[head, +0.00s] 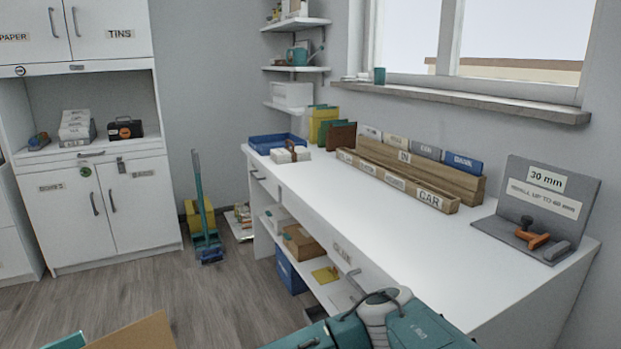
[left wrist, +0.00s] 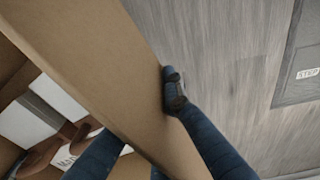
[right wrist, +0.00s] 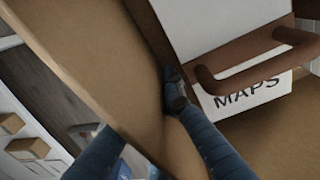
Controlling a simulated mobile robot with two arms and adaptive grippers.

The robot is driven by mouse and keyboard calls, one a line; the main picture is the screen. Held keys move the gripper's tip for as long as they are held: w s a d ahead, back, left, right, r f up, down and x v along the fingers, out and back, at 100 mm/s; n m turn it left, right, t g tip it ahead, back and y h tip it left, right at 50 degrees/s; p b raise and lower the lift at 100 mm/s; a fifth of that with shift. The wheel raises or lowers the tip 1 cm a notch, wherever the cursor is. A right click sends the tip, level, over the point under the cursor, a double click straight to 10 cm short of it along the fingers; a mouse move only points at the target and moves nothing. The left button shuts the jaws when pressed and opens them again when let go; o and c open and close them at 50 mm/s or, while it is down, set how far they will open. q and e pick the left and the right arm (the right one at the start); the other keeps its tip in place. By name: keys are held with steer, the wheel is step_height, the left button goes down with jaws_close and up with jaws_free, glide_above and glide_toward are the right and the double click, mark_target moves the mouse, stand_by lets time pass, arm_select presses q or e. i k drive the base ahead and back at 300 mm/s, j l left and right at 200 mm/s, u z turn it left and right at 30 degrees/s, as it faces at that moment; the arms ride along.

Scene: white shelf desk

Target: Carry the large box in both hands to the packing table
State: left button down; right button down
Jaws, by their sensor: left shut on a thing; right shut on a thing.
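The large box (head: 135,333) is brown cardboard; only a top corner shows at the bottom left of the head view. In the left wrist view my left gripper (left wrist: 150,105) is shut on a wall of the box (left wrist: 100,50), one dark finger on each side. In the right wrist view my right gripper (right wrist: 150,105) is shut on another wall of the box (right wrist: 85,55). A white thing marked MAPS (right wrist: 235,45) with a brown handle lies inside the box. I cannot tell whether the long white desk (head: 330,190) is the packing table.
The desk holds a wooden sorter (head: 400,170), a blue tray (head: 275,143) and a grey stamp stand (head: 540,200). Boxes sit on shelves under it. A broom (head: 200,205) and yellow bucket stand near a white cabinet (head: 95,200). Floor at left is clear. A STEP label (left wrist: 307,74) shows below.

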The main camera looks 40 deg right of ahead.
mark_target(348, 193)
steer(key=i, duration=2.45)
steer(key=i+z, duration=0.15)
steer(key=i, duration=0.3)
steer(key=i+j+z, duration=0.15)
steer(key=i, duration=0.3)
steer(key=z, duration=3.3)
